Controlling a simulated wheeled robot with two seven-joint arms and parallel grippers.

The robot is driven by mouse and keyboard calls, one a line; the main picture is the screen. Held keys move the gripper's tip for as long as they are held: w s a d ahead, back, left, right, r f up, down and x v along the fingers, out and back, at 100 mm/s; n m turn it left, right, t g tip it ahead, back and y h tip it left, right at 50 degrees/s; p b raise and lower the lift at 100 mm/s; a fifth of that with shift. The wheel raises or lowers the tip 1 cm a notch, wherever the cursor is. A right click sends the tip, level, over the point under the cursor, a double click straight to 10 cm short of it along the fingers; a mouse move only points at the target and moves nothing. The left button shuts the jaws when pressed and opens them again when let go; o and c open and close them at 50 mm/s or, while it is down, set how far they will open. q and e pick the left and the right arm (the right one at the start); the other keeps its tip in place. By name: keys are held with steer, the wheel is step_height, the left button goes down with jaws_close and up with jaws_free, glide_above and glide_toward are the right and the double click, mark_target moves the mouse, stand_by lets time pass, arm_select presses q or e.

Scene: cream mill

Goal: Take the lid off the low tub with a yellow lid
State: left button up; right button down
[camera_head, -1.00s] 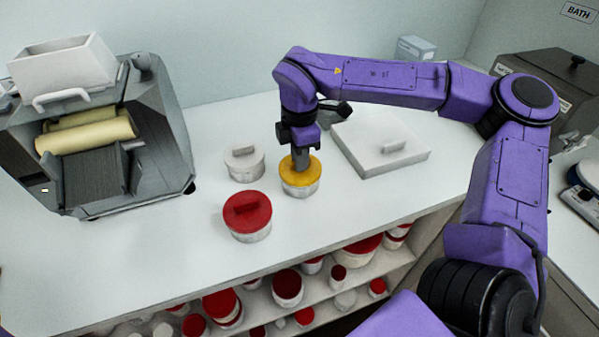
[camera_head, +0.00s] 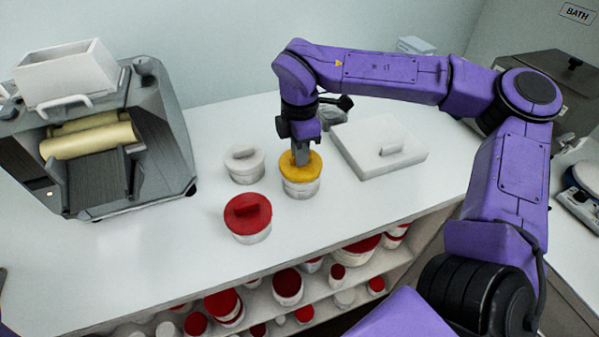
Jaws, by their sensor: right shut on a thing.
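The low tub (camera_head: 301,189) is round and white and stands on the white worktop (camera_head: 330,225). Its yellow lid (camera_head: 312,161) is over the tub's mouth and looks slightly raised, with more white wall showing below it. Whether it still touches the rim I cannot tell. My right gripper (camera_head: 301,155) points down from above and is shut on the yellow lid's handle, which the fingers mostly hide. My left gripper does not show.
A red-lidded tub (camera_head: 248,215) and a white-lidded tub (camera_head: 243,166) stand close on the left. A flat white lidded box (camera_head: 365,155) lies to the right. A roller mill (camera_head: 110,150) stands at left. Several tubs fill the shelf (camera_head: 400,258) below. Worktop in front is clear.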

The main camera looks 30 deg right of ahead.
steer(key=shift+r, duration=0.15)
steer(key=shift+r+p, duration=0.95)
steer(key=shift+r, duration=0.55)
